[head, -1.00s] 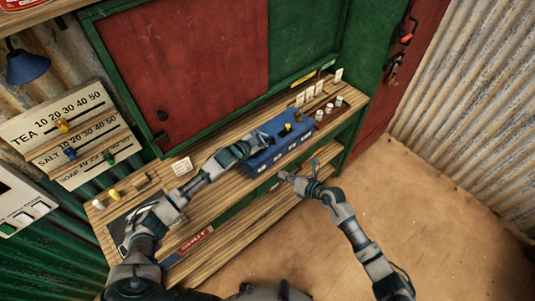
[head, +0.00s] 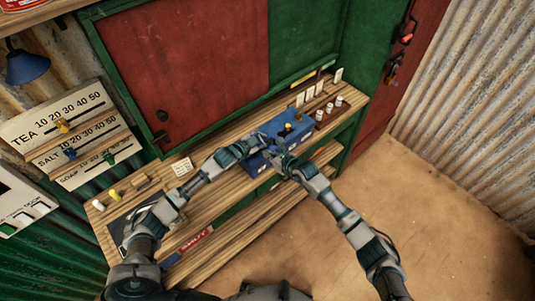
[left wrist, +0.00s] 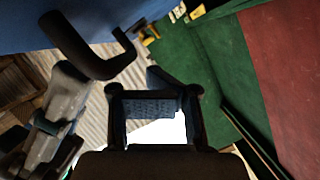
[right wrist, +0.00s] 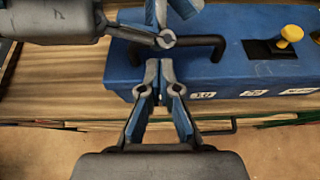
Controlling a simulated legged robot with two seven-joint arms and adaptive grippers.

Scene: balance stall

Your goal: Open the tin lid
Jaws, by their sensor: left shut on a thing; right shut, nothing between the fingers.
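The blue tin (head: 297,139) stands on the wooden counter. The right wrist view shows its closed blue top (right wrist: 238,22), a black handle (right wrist: 208,44) near its left end and a yellow knob (right wrist: 292,33) in a dark slot.
White pots (head: 330,108) and upright cards (head: 310,96) stand on the counter right of the tin. A small card (head: 182,166) stands left of it. Shelves (head: 240,220) lie below. The green-framed red panel (head: 195,65) rises behind. The floor (head: 420,220) at right is clear.

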